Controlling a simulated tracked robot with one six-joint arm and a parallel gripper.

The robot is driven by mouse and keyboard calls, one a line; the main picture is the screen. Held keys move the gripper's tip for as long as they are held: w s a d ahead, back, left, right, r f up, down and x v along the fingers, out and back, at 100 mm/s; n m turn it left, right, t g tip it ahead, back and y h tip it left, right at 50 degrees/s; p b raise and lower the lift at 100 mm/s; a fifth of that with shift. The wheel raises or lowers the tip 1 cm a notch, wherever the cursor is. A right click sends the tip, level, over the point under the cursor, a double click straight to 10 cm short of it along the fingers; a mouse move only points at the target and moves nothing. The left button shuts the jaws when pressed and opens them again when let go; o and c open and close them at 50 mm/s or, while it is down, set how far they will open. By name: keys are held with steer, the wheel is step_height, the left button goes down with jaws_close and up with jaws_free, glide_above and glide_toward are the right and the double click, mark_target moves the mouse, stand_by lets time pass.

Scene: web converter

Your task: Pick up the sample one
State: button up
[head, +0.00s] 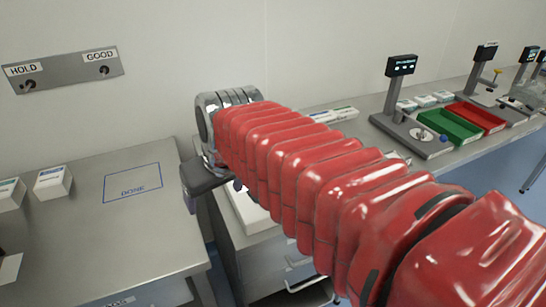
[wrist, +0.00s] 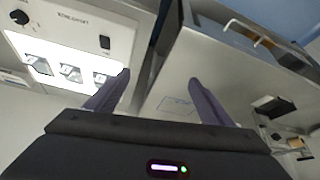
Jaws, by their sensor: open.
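In the wrist view, a white unit with a brightly lit panel (wrist: 60,58) holds several small dark-edged pieces in a row, among them a left piece (wrist: 33,58), a middle piece (wrist: 70,72) and a right piece (wrist: 101,79). No readable label shows which is sample one. My gripper (wrist: 157,83) is open, with its two dark fingers wide apart and nothing between them. The left fingertip overlaps the panel's right side in the picture. In the head view, my red-sleeved arm hides most of the gripper, and a white unit (head: 246,212) is partly hidden behind the arm.
A grey table (head: 90,240) at left bears a blue DONE outline (head: 132,184) with nothing inside and white boxes (head: 53,182). A HOLD/GOOD panel (head: 63,70) is on the wall. The right bench has a green tray (head: 449,126), a red tray (head: 475,117) and a display stand (head: 396,90).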

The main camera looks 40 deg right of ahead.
steer(key=w+d, duration=0.4)
steer(key=d, duration=0.6)
steer(key=w+d+m, duration=0.1)
steer(key=w+d, duration=0.3)
steer(key=d, duration=0.6)
steer(key=w+d+f+m+g, duration=0.1)
steer(key=w+d, duration=0.4)
steer(key=d, duration=0.5)
steer(key=shift+d+h, duration=0.2)
steer(key=shift+h, duration=0.1)
steer(key=shift+f, duration=0.15)
steer(key=shift+x, duration=4.25)
steer(key=shift+w, duration=0.15)
steer(key=shift+x, duration=2.55)
steer(key=shift+c, duration=0.6)
